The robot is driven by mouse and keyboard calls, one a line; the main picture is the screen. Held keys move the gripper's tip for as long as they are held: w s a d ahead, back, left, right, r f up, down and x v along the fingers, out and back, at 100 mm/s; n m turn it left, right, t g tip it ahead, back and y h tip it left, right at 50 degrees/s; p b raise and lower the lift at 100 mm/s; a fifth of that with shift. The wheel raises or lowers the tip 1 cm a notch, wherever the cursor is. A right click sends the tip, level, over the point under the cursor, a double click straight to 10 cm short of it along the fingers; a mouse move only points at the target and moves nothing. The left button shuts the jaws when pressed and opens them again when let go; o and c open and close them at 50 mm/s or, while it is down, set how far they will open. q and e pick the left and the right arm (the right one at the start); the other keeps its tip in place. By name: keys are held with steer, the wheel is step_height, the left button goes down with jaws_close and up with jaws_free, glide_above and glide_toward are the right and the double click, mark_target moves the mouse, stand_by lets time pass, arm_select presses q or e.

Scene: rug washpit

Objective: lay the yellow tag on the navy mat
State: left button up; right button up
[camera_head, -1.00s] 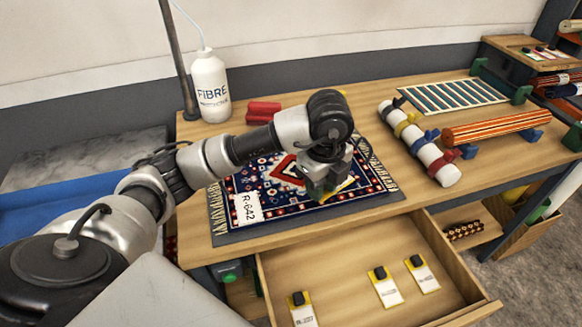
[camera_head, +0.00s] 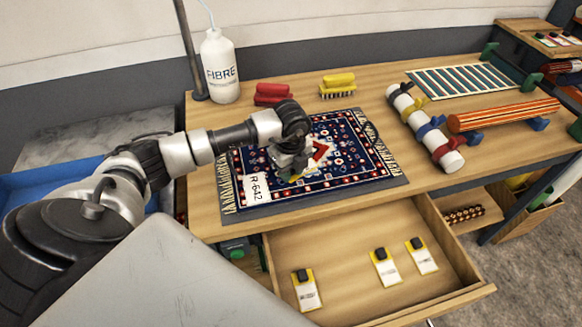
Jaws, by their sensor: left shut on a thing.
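My left gripper (camera_head: 292,170) is over the left part of a navy patterned rug or mat (camera_head: 350,150), pointing down. It is shut on a small yellow thing (camera_head: 296,178), apparently the yellow tag. Only a sliver of it shows below the fingers, and I cannot tell if it touches the rug. The rug lies on a dark grey underlay (camera_head: 300,212) on the wooden bench and bears a white label reading R-642 (camera_head: 256,187). My right gripper is not in view.
An open drawer (camera_head: 345,255) at the bench front holds three white-and-yellow tags with black clips (camera_head: 386,267). A white bottle (camera_head: 220,68), red brushes (camera_head: 271,94) and a yellow brush (camera_head: 338,85) stand behind the rug. A white roll with coloured straps (camera_head: 425,128) lies to the right.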

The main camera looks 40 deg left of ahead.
arm_select(q)
steer(key=shift+f, duration=0.25)
steer(key=o, duration=0.9)
steer(key=shift+r, duration=0.3)
step_height(320, 180, up, 12)
steer(key=b, duration=0.1)
steer(key=shift+f, duration=0.1)
